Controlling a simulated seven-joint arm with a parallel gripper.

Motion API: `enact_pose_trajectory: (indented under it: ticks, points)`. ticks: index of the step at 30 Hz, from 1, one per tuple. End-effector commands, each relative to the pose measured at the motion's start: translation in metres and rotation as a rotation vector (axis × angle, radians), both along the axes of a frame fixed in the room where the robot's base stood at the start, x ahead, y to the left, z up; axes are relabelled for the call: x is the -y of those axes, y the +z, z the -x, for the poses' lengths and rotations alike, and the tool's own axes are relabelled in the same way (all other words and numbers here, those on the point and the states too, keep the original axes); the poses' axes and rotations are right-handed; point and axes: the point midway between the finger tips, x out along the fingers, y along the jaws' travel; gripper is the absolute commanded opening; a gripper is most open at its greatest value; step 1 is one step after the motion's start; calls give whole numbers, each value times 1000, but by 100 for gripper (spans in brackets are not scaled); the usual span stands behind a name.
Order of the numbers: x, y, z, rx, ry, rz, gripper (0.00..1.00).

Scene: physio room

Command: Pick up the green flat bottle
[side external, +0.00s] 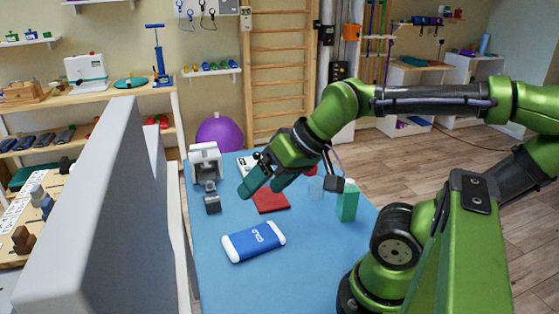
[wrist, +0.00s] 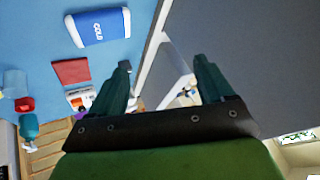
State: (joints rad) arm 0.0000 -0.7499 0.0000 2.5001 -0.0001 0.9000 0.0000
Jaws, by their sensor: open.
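The green flat bottle (side external: 347,205) stands upright on the right part of the blue table in the side view, with a paler green top. My gripper (side external: 262,187) is above the table, to the left of the bottle and clearly apart from it. Its fingers are spread with nothing between them, as the wrist view (wrist: 162,65) also shows. In the wrist view a rounded teal thing (wrist: 29,127) shows at the left; I cannot tell whether it is the bottle.
A blue and white cold pack (side external: 254,241) and a red cloth (side external: 270,201) lie on the blue table (side external: 300,278). A clear cup (side external: 316,188) stands left of the bottle. A white device (side external: 206,163) is at the back left. A tall grey panel (side external: 85,220) borders the table's left.

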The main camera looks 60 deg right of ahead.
Motion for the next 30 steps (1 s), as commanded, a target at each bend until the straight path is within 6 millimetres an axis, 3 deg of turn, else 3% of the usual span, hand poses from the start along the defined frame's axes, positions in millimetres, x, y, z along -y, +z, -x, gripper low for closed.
enact_pose_trajectory:
  ticks: [4, 7, 11, 15, 18, 21, 25, 30]
  points:
    - [12, -5, -3, -21, -48, -2, 81]
    - [49, -10, -14, -72, -181, -15, 81]
    - [138, -16, -14, -215, -406, -12, 81]
    - [237, -22, 25, -412, -590, -13, 81]
    - [283, -24, 62, -538, -661, -24, 81]
    - [306, -19, 89, -627, -669, -28, 81]
    - [304, -12, 94, -662, -611, -20, 81]
    - [301, -35, 95, -668, -592, -25, 81]
